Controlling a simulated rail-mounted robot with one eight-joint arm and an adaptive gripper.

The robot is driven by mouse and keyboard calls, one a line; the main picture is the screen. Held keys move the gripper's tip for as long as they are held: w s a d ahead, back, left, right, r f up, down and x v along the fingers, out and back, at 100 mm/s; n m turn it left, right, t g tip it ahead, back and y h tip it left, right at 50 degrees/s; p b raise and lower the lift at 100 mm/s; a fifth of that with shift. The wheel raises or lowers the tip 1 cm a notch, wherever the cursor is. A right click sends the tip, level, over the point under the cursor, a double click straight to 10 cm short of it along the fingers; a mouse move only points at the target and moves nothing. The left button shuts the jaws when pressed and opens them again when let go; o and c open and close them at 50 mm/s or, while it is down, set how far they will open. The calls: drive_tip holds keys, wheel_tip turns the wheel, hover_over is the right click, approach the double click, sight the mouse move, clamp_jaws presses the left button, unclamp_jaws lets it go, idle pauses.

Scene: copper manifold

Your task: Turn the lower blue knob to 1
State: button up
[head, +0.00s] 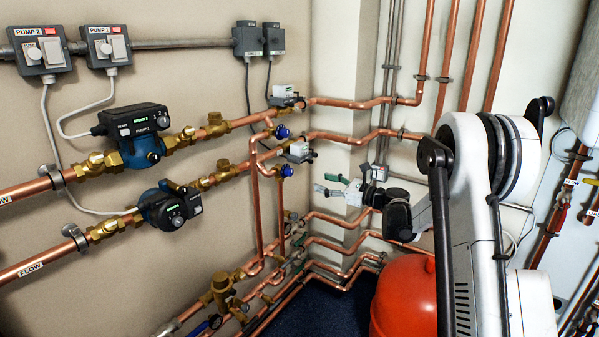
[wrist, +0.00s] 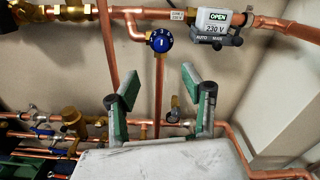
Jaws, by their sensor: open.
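The lower blue knob (head: 287,170) sits on a short copper branch below the lower of two copper pipes at the wall corner. A blue knob with white markings shows in the wrist view (wrist: 160,40), above and beyond my fingertips; it appears to be the lower one. Its exact setting is too small to read surely. My gripper (head: 325,184) is open and empty, right of and slightly below the lower knob, apart from it. In the wrist view, its two green-padded fingers (wrist: 158,88) stand wide apart. The upper blue knob (head: 282,131) is above.
Copper pipes and brass valves (head: 222,287) run low along the wall. A red vessel (head: 402,300) stands below my arm. Open air lies between my gripper and the knob.

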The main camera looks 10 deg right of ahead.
sight(291, 173)
drive_tip(key=b+x, duration=0.1)
drive_tip(key=x, duration=1.2)
drive_tip(key=shift+w+a, duration=0.15)
drive_tip(key=shift+w, duration=0.25)
drive_tip(key=shift+c, duration=0.5)
clamp_jaws()
drive_tip(key=shift+f+b, duration=0.1)
drive_tip(key=shift+b, duration=0.2)
